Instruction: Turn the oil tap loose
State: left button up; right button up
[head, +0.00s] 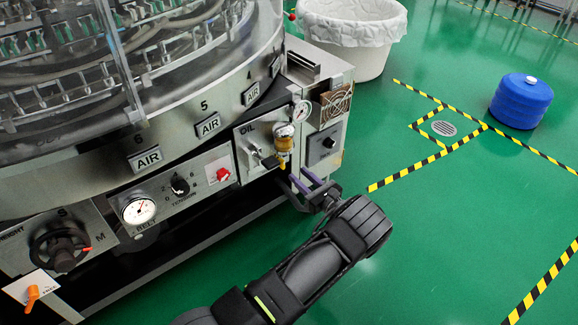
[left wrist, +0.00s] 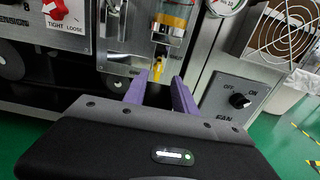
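The oil tap (head: 282,163) is a small yellow lever below an amber-filled glass cup (head: 284,143) on the panel marked OIL. In the left wrist view the tap (left wrist: 157,68) hangs under the cup, just beyond the fingertips and roughly in line with the gap between them. My left gripper (head: 299,176) is in front of and slightly below the tap. In the left wrist view the left gripper (left wrist: 160,80) has its two purple fingers apart with nothing between them. Contact with the tap cannot be made out. My right gripper is not in view.
A pressure gauge (head: 301,111) and the FAN switch box (head: 323,144) sit right of the tap. A red TIGHT/LOOSE switch (head: 222,174) is to its left. A white bin (head: 352,40) stands behind the machine's corner. The green floor at right is mostly clear.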

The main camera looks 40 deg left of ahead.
aim_at(284, 162)
pick_arm(q)
jog(key=b+x, duration=0.2)
jog(key=x, duration=0.5)
jog(key=shift+s+f, duration=0.1)
jog(key=shift+f, duration=0.05)
jog(key=shift+a, duration=0.25)
jog(key=shift+c, duration=0.5)
grip_shut()
